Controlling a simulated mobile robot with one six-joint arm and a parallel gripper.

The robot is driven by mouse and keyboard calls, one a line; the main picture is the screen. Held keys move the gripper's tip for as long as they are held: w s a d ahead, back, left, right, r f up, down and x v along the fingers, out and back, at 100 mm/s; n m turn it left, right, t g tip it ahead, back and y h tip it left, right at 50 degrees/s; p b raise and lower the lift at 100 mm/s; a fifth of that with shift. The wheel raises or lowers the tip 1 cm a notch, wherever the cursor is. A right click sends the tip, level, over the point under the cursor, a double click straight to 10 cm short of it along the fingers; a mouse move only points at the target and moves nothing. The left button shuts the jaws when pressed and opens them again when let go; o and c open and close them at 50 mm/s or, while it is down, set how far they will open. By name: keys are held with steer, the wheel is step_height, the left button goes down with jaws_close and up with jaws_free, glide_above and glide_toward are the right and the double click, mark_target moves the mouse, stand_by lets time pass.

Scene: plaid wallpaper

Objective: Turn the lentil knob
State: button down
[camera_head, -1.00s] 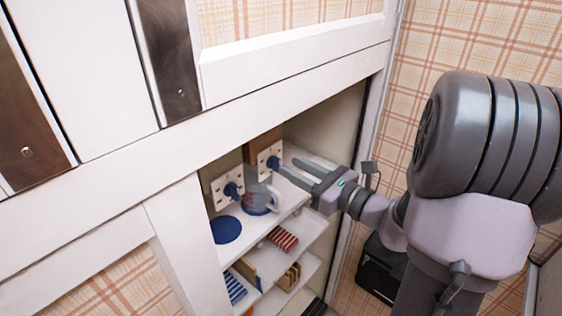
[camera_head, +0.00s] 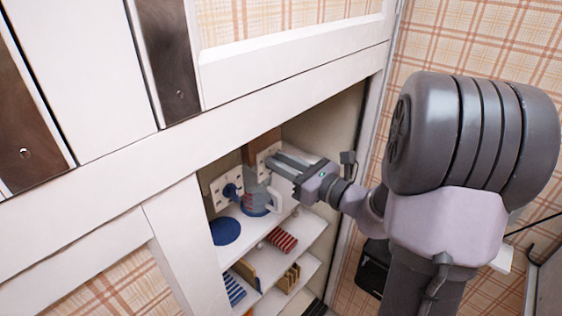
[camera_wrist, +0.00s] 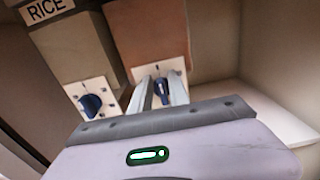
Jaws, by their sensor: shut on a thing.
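In the wrist view, a blue knob (camera_wrist: 162,87) sits on a white dial plate (camera_wrist: 149,70) at the foot of a brown dispenser (camera_wrist: 150,35). I can read no label on this dispenser. My gripper (camera_wrist: 163,91) is shut on this knob, with one finger on each side. In the head view my gripper (camera_head: 276,160) reaches in from the right to the right-hand plate (camera_head: 265,153), and the fingers hide the knob there. A second blue knob (camera_wrist: 91,103) is at the left, under the dispenser marked RICE (camera_wrist: 47,10); it also shows in the head view (camera_head: 231,191).
A glass-like jug (camera_head: 256,196) with a white handle stands just below my fingers on the shelf. A blue disc (camera_head: 226,231) lies to its left. Lower shelves hold a red striped item (camera_head: 282,240) and other goods. The cupboard frame (camera_head: 215,110) borders the opening.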

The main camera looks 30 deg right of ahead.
steer(key=shift+r+m+p, duration=0.1)
steer(key=shift+m+p, duration=0.2)
steer(key=shift+p, duration=0.1)
steer(key=shift+d+r+m+p, duration=0.1)
steer(key=shift+d+m+p, duration=0.05)
steer(key=shift+m+p, duration=0.55)
steer(key=m+p, duration=0.1)
steer(key=p, duration=0.1)
steer(key=m+p, duration=0.2)
steer(key=shift+w+d, duration=0.15)
steer(key=shift+d, duration=0.1)
steer(key=shift+w+d+f+m+p, duration=0.1)
steer(key=shift+f+m+p, duration=0.1)
steer(key=shift+m+p, duration=1)
steer(key=shift+s+d+f+m+p, duration=0.15)
steer(key=shift+f+m+p, duration=0.1)
steer(key=shift+m+p, duration=0.95)
steer(key=shift+w+d+f+m+p, duration=0.1)
steer(key=shift+w+f+m+p, duration=0.1)
steer(key=shift+m+p, duration=1)
steer(key=c, duration=1.5)
jaws_free()
